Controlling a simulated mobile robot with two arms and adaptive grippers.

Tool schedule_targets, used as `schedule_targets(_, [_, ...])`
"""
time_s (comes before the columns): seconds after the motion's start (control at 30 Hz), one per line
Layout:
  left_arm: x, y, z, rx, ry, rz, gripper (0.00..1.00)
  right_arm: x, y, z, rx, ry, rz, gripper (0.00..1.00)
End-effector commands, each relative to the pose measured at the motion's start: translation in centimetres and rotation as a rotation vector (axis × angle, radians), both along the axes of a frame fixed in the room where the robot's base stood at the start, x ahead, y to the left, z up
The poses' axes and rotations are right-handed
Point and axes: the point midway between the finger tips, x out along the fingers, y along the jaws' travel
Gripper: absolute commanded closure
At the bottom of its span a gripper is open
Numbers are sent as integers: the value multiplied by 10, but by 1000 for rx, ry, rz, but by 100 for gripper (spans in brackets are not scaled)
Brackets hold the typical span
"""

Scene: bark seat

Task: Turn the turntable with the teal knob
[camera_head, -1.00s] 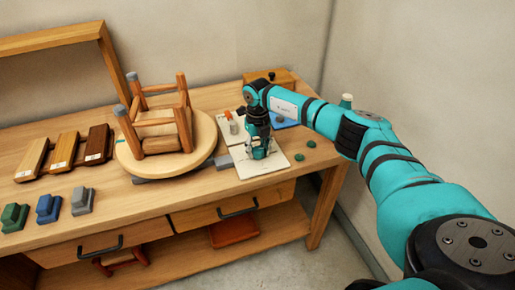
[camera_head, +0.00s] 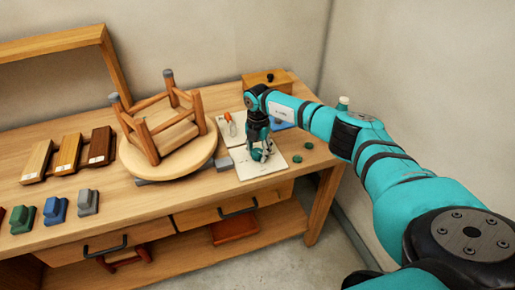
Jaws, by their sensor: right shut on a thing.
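The round wooden turntable (camera_head: 205,160) sits on the bench at the middle left. A wooden stool (camera_head: 149,140) lies upside down on it, legs up, with grey caps on some leg ends. My right gripper (camera_head: 262,155) points down over a pale board (camera_head: 252,173) just right of the turntable. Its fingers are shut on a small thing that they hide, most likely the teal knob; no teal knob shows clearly. My left gripper is out of view.
Three wood samples (camera_head: 68,152) and several coloured blocks (camera_head: 54,211) lie left. Green discs (camera_head: 307,145) lie right of the gripper. An orange-tipped tool (camera_head: 230,122) and a wooden box (camera_head: 268,82) are behind. A drawer handle (camera_head: 238,208) sticks out in front.

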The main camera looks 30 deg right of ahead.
Motion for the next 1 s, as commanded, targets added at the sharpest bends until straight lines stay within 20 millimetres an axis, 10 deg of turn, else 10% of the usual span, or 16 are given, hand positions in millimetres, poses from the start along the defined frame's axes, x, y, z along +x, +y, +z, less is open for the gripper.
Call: schedule_targets(1.0, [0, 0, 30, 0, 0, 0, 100, 1, -2, 3, -1, -8, -479, 96])
